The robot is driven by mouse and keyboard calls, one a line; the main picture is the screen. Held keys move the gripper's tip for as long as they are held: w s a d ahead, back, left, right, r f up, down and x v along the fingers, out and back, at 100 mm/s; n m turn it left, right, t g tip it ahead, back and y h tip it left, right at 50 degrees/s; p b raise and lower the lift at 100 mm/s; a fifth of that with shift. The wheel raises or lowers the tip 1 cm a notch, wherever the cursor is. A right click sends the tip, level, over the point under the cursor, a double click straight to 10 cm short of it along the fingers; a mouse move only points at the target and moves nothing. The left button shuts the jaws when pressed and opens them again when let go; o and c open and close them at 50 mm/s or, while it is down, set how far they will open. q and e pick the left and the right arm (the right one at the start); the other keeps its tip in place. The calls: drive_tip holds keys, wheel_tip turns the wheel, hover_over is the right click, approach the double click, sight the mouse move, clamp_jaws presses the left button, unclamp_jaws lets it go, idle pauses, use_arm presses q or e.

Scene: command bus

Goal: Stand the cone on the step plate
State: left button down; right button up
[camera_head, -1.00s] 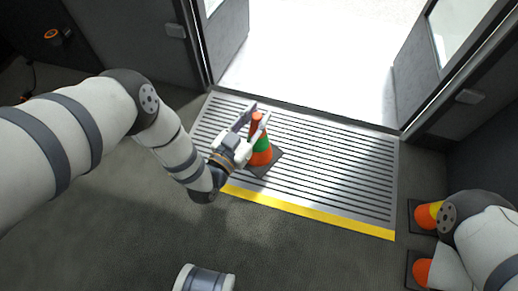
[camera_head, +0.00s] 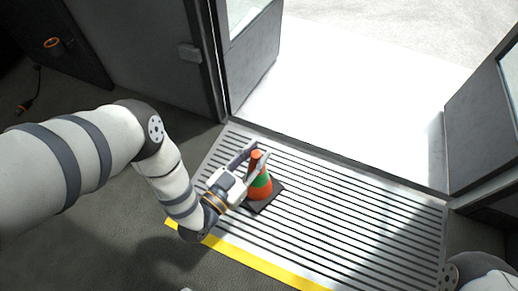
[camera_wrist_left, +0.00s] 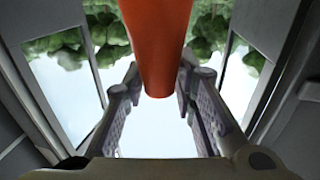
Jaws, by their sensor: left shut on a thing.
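The cone (camera_head: 260,192) is orange with a green band and a black square base. It is upright over the left part of the step plate (camera_head: 345,218), a ribbed grey plate with a yellow front edge. I cannot tell whether its base touches the plate. My left gripper (camera_head: 257,157) is shut on the cone near its top, reaching in from the left. In the left wrist view the cone's orange tip (camera_wrist_left: 158,45) is between the two fingers. My right gripper is out of view; only part of my right arm shows at the bottom right.
The doorway behind the plate is open and bright, with door leaves (camera_head: 252,62) at left and right. An orange ring-shaped item (camera_head: 53,43) is on the dark unit at the far left. The plate right of the cone is clear.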

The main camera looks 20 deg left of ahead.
use_arm(q)
wheel_tip(320, 180, down, 3)
drive_tip(key=shift+s+r+b, duration=0.1)
drive_tip(key=shift+r+b, duration=0.1)
drive_tip(key=shift+b, duration=0.35)
drive_tip(key=shift+d+r, duration=0.1)
drive_tip(key=shift+r, duration=0.2)
drive_tip(key=c, duration=1.3)
unclamp_jaws()
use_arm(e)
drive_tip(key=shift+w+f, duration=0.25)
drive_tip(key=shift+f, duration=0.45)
use_arm(q)
drive_tip(key=shift+s+p, duration=0.15)
drive_tip(key=shift+p, duration=0.2)
drive_tip(key=p+v, duration=0.4)
drive_tip(key=v, duration=0.7)
drive_tip(key=shift+s, duration=0.4)
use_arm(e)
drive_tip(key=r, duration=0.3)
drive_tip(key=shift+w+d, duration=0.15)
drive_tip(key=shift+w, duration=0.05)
